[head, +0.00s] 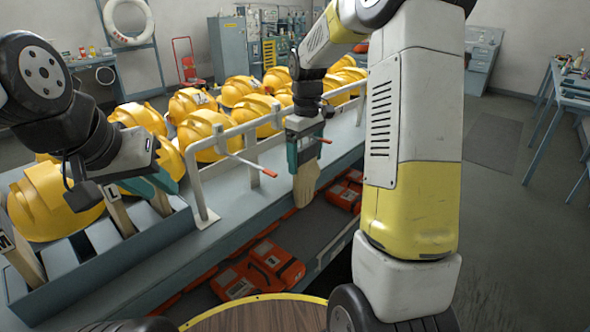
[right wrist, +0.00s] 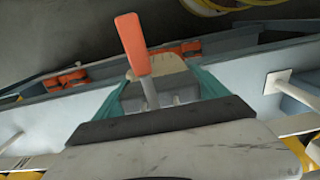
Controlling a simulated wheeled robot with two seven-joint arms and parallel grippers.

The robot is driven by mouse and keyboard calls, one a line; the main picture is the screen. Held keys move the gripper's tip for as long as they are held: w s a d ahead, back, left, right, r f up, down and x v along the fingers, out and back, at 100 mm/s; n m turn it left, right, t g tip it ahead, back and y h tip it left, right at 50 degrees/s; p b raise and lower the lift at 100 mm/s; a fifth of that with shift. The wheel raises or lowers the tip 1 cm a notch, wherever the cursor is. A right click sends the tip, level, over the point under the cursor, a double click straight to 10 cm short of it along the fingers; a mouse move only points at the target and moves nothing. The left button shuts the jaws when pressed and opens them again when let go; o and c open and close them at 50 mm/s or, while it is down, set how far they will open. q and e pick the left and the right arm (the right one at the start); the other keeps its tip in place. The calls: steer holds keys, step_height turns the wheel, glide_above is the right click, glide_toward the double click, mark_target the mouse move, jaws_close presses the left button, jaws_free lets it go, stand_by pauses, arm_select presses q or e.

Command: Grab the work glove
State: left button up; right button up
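The tan work glove (head: 305,184) hangs fingers-down at the front of the bench, below my right gripper (head: 306,152). The right gripper's teal fingers are spread wide, one on each side of the glove's upper part. In the right wrist view the glove (right wrist: 165,67) fills the space between the fingertips; I cannot tell whether they press on it. An orange-tipped peg (right wrist: 133,45) crosses in front of the glove there. My left gripper (head: 150,185) is over the labelled bin at the left, its fingers apart, with nothing seen held.
A grey bin (head: 150,243) with tan upright pieces stands at the left. Yellow helmets (head: 205,130) crowd the bench behind a white rail (head: 228,133). Another orange-tipped peg (head: 262,170) sticks out left of the glove. Orange packs (head: 270,260) lie on the lower shelf.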

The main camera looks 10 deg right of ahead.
steer(key=c, duration=1)
steer(key=shift+r, duration=0.1)
steer(key=shift+c, duration=0.2)
